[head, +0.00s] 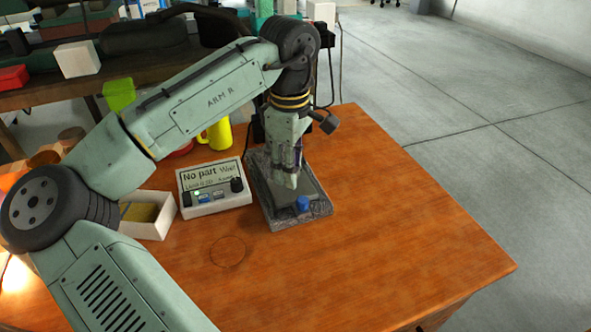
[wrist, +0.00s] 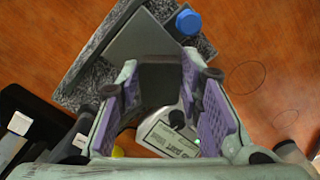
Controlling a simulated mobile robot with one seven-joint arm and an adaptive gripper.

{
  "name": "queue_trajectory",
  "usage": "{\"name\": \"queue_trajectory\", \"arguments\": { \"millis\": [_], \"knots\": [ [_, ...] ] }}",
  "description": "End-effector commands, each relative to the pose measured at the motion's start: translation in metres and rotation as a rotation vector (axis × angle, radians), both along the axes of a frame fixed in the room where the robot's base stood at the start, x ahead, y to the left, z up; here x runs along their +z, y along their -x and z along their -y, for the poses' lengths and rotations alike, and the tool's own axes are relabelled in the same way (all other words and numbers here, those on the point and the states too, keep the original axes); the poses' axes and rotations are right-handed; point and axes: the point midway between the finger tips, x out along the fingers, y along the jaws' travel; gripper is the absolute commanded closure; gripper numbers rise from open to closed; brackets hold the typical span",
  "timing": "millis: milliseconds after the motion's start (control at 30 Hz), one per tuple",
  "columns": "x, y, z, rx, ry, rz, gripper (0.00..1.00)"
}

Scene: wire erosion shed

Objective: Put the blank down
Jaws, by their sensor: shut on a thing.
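My gripper (head: 288,180) points down over the far part of a speckled stone slab (head: 318,213) on the wooden table. In the wrist view, my gripper (wrist: 162,95) has its purple-lined fingers closed on a dark, squarish block, the blank (wrist: 162,75). The blank can't be made out in the head view. A smooth grey plate (wrist: 140,42) lies on the slab, with a blue knob (wrist: 188,21) at its edge; the knob also shows in the head view (head: 303,203). I cannot tell whether the blank touches the plate.
A white readout box (head: 214,188) showing "No part" and "Wait" stands left of the slab. A white open box (head: 148,215) and a yellow mug (head: 216,134) are nearby. A thin circle (head: 228,252) marks the table. The table's front and right are clear.

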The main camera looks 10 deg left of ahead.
Motion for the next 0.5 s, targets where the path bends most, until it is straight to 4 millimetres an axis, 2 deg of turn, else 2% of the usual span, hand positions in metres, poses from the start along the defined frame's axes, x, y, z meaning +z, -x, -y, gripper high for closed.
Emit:
{"name": "queue_trajectory", "arguments": {
  "millis": [167,333,500],
  "knots": [
    [0.001,-0.016,0.005,-0.001,-0.001,0.001,1.00],
    [-0.026,-0.016,0.005,0.001,-0.002,-0.001,1.00],
    [-0.037,-0.017,0.006,0.000,-0.001,0.002,1.00]
  ]
}}
